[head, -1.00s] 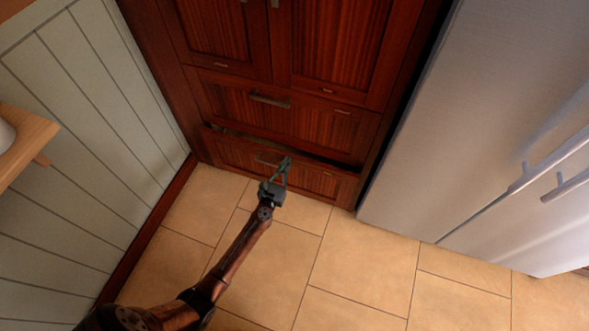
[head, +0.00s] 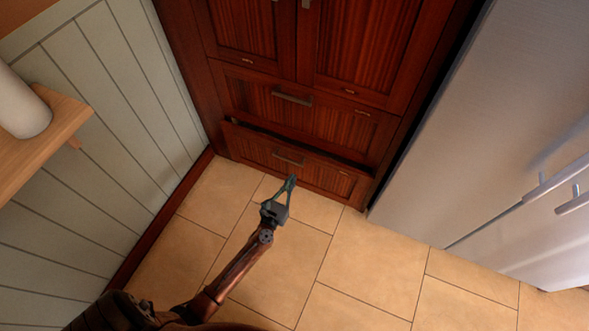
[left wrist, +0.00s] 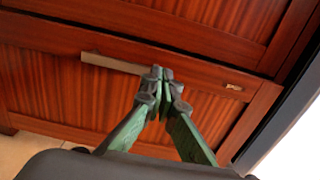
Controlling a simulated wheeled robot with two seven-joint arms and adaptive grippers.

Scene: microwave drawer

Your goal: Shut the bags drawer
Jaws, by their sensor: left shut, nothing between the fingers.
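The bottom drawer (head: 262,154) of the dark red wooden cabinet stands slightly open, with a narrow dark gap along its top edge. It has a grey bar handle (head: 289,159) and a small label at its right. No label can be read, so I take this open one as the bags drawer. My left gripper (head: 291,180) is shut and empty, its tips in front of the drawer's lower part, just below the handle in the head view. In the left wrist view the shut green fingers (left wrist: 162,72) overlap the right end of the handle (left wrist: 108,62); contact cannot be told. My right gripper is out of view.
A closed drawer (head: 318,112) and cupboard doors lie above. A silver fridge (head: 470,120) stands on the right. A panelled wall (head: 110,110) and wooden shelf (head: 60,130) with a white cylinder are on the left. The tiled floor (head: 370,260) is clear.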

